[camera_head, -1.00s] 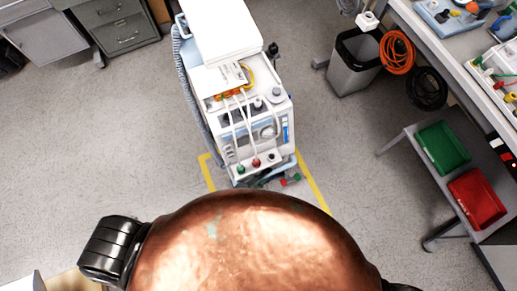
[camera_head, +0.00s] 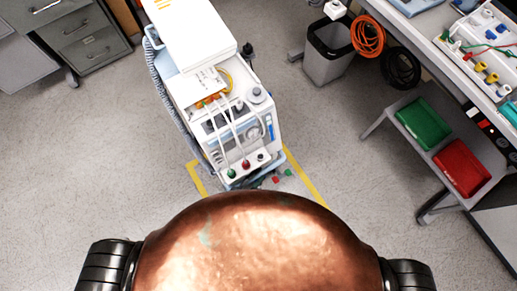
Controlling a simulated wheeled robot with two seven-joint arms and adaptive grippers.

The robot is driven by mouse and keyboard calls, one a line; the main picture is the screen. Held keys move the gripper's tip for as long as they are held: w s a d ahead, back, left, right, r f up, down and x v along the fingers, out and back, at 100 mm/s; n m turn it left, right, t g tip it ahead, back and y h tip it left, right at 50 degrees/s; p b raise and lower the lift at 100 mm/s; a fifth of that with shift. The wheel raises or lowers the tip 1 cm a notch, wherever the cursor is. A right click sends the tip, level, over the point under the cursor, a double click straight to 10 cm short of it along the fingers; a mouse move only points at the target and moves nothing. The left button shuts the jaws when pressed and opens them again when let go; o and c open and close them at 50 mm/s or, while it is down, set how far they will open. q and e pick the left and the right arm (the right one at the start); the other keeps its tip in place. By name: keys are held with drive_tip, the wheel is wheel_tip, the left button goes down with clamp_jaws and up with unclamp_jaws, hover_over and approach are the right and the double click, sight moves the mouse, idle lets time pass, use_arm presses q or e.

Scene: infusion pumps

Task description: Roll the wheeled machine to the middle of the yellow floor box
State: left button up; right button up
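The wheeled machine (camera_head: 225,110) is a tall white unit with a pale lid, a grey ribbed hose on its left side, and cables down its front. It stands upright in front of me, slightly tilted in the picture. Yellow tape of the floor box (camera_head: 305,176) shows to the right of its base, and a short corner piece shows to the left. The machine hides the far part of the box, and my copper-coloured body hides the near part. Neither of my grippers' fingers shows; only black ribbed parts of my arms appear at the lower left and right.
Grey drawer cabinets (camera_head: 85,30) stand at the upper left. A bin (camera_head: 328,55) and a workbench (camera_head: 450,50) with coiled cables are on the right. A low shelf holds a green tray (camera_head: 423,123) and a red tray (camera_head: 462,167). Floor left of the machine is clear.

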use_arm(q)
drive_tip(key=shift+r, duration=0.1)
drive_tip(key=v, duration=1.2)
drive_tip(key=shift+f, duration=0.2)
